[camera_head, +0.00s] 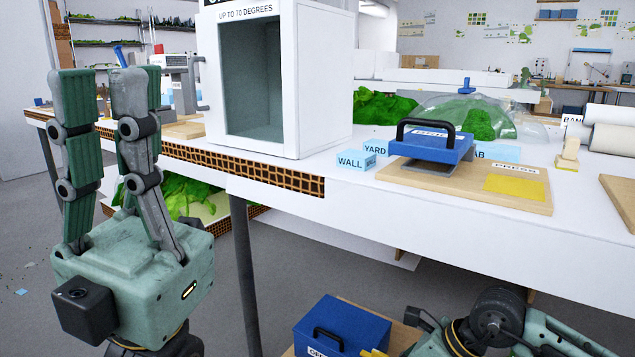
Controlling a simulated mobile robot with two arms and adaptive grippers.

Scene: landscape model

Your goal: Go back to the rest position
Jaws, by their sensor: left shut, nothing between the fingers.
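My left gripper (103,82) stands at the left with its green fingers pointing up, in front of the white bench. It is shut and holds nothing. My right arm (497,315) comes in low at the bottom right, below the bench top. What seems to be part of my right gripper (432,343) shows at the bottom edge beside a blue box. Its fingers are mostly cut off or hidden, so I cannot tell their state.
The white bench (330,205) carries a white open-fronted cabinet (317,85), a blue block with a black handle (432,140) on a wooden board (520,200), and a clear dome (470,112). A blue box (340,325) stands below. Grey floor (30,260) is open at left.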

